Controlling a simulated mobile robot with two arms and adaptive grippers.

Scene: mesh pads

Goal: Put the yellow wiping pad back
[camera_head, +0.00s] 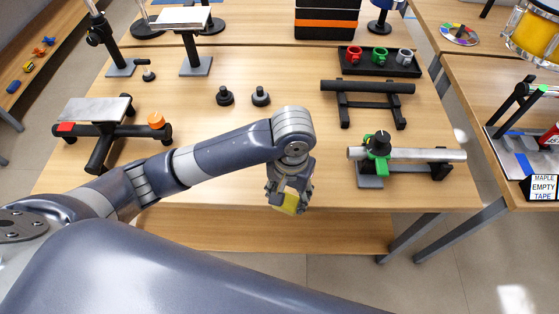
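The yellow wiping pad (290,205) shows as a small yellow block at the fingertips of my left gripper (288,199). The gripper points down near the front edge of the wooden table (225,205). Its fingers close on the pad's sides, and parts of the pad are hidden by them. I cannot tell whether the pad touches the table. My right gripper is not in view.
A pipe on a stand with a green clamp (377,150) is right of my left gripper. A dark bar on a stand (368,88) and a black tray of coloured cups (381,61) lie behind it. A plate on a black frame (95,109) is left.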

